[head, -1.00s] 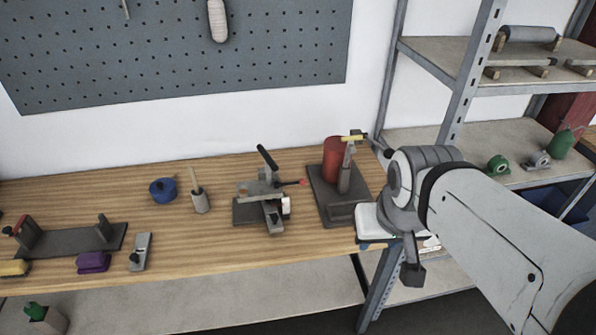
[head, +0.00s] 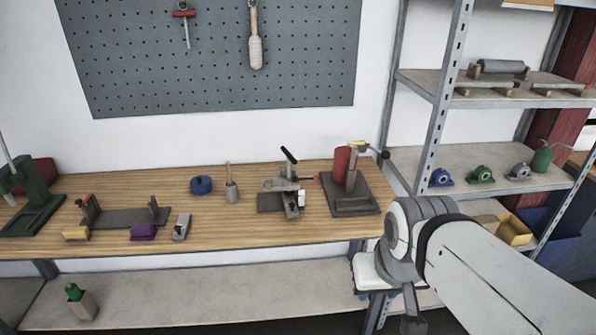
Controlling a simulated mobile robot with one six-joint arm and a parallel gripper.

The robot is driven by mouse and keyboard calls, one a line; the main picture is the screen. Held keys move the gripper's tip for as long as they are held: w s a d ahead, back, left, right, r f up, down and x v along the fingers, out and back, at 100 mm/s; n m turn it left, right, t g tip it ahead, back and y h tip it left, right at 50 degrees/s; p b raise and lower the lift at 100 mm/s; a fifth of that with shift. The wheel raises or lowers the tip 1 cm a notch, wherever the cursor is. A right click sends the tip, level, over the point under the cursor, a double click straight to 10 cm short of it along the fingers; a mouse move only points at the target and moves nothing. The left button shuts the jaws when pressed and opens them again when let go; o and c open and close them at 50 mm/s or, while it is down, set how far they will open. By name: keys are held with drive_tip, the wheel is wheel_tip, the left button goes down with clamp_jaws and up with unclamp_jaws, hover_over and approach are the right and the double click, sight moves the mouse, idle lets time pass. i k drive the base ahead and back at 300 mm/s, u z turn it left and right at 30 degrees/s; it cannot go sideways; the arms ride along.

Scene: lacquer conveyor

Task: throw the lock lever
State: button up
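A small grey fixture (head: 270,202) stands on the workbench right of centre. It carries an upright black-handled lever (head: 289,156) and a short arm with a red tip (head: 317,178). I cannot tell for certain which of these is the lock lever. To its right, a dark press-like stand (head: 354,206) holds a red cylinder (head: 341,165) and a lever with a yellow part and a dark knob (head: 384,155). My gripper (head: 392,300) hangs at the end of my arm, in front of the bench's right end, apart from both fixtures. Its fingers are not clear.
The workbench (head: 100,188) also holds a blue round pot (head: 201,185), a brush holder (head: 232,193), a dark cradle (head: 125,217), a purple block (head: 143,232) and a green press (head: 28,200). A metal shelf rack (head: 440,95) stands at the right, close to my arm.

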sight(315, 178)
drive_tip(key=u, duration=0.1)
drive_tip(key=i, duration=1)
